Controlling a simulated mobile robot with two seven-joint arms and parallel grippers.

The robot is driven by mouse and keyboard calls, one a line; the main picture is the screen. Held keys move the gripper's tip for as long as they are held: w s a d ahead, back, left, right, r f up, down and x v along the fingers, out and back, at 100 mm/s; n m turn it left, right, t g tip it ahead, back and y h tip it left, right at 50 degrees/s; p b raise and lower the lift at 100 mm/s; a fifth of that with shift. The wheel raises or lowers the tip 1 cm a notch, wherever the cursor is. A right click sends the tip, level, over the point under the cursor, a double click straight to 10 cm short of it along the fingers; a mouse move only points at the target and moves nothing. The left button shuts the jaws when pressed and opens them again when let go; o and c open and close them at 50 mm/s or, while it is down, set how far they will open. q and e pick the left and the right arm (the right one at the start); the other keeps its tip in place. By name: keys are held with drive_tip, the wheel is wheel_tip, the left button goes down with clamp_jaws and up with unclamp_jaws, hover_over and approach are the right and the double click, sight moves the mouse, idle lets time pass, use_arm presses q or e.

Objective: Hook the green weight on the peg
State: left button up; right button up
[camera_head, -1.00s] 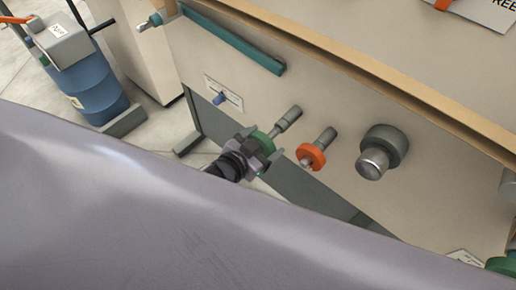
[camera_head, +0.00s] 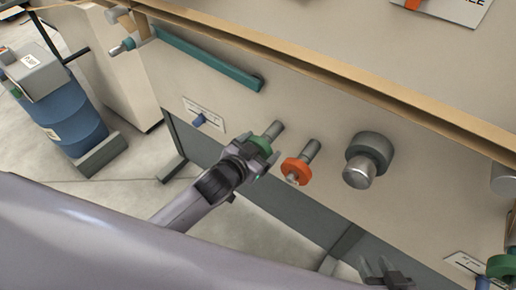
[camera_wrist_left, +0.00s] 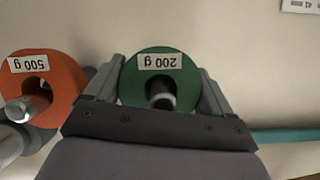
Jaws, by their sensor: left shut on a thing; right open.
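The green weight (camera_head: 261,145) is a disc with a hole. Its label reads 200 g in the left wrist view (camera_wrist_left: 182,80). My left gripper (camera_head: 257,158) is shut on its rim, with one finger on each side. The grey peg (camera_head: 274,129) sticks out of the beige panel behind the disc. In the left wrist view the peg's end (camera_wrist_left: 162,101) shows in the hole, and the disc appears to be around the peg. My right gripper (camera_head: 384,274) is open and empty at the lower edge of the head view.
An orange 500 g weight (camera_head: 295,171) hangs on the neighbouring peg, close beside my left gripper. A large grey knob (camera_head: 366,160) is further right. A teal bar (camera_head: 208,58) is above left. Another green disc (camera_head: 501,267) is at the lower right.

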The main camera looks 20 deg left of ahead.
use_arm(q)
drive_tip(key=o, duration=1.7)
drive_tip(key=s+a+r+n+g+p, duration=0.1)
drive_tip(key=s+a+p, duration=0.1)
drive_tip(key=s+p, duration=0.2)
drive_tip(key=s+a+r+n+g+y+p, duration=0.1)
drive_tip(key=s+a+p, duration=0.2)
drive_tip(key=s, duration=0.7)
drive_tip(key=s+a+r+n+p, duration=0.1)
drive_tip(key=s+a+r+p, duration=0.1)
drive_tip(key=s+p, duration=0.3)
drive_tip(key=shift+s+a+g+p, duration=0.2)
drive_tip(key=shift+s, duration=0.25)
drive_tip(key=shift+s+a+g+p, duration=0.15)
drive_tip(key=shift+s+a+g, duration=0.05)
drive_tip(key=shift+s, duration=0.25)
